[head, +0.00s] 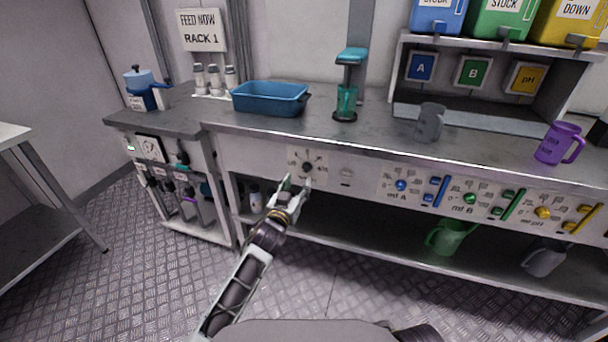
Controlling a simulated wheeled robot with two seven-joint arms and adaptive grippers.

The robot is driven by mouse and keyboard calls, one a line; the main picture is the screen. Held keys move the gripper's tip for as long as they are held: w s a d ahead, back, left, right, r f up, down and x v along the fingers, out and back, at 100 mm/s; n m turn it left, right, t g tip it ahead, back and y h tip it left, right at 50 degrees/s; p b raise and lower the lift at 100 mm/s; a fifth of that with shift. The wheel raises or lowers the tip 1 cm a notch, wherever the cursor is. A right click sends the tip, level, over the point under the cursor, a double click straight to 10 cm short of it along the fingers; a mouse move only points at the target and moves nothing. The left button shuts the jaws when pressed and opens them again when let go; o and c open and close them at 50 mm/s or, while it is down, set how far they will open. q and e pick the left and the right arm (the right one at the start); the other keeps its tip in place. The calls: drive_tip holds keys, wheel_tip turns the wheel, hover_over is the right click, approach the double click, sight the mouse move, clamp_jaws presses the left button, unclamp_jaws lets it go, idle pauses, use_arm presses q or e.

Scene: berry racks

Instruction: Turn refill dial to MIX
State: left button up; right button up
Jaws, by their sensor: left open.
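The refill dial (307,167) is a dark round knob on a pale square plate (295,158) on the front of the bench, left of centre. Small marks ring the knob, but they are too small to read, and I cannot tell where the dial points. My left gripper (297,183) is open just in front of and below the knob, with its fingertips pointing up at the plate. I cannot tell whether a finger touches the knob. My right gripper is not in view.
A blue tub (270,98), a teal dispenser (346,100), a grey jug (430,122) and a purple jug (560,143) stand on the bench (380,137). Coloured knobs and levers line its front at right. A lower shelf (380,248) holds a green jug (447,237).

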sight(305, 170)
use_arm(q)
drive_tip(key=shift+b+x, duration=0.65)
drive_tip(key=shift+x, duration=1.65)
drive_tip(key=shift+b+x, duration=0.3)
drive_tip(key=shift+x, duration=0.65)
drive_tip(key=shift+w+d+f, duration=0.1)
drive_tip(key=shift+w+d, duration=0.1)
drive_tip(key=shift+w, duration=0.3)
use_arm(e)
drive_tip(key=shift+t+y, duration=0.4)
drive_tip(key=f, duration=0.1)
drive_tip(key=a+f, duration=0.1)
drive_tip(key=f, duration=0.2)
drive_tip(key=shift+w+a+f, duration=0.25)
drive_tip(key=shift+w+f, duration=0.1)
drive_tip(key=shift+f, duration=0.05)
use_arm(q)
drive_tip(key=shift+w, duration=0.1)
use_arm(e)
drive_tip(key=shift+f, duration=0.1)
use_arm(q)
drive_tip(key=shift+c, duration=0.4)
drive_tip(key=c, duration=1)
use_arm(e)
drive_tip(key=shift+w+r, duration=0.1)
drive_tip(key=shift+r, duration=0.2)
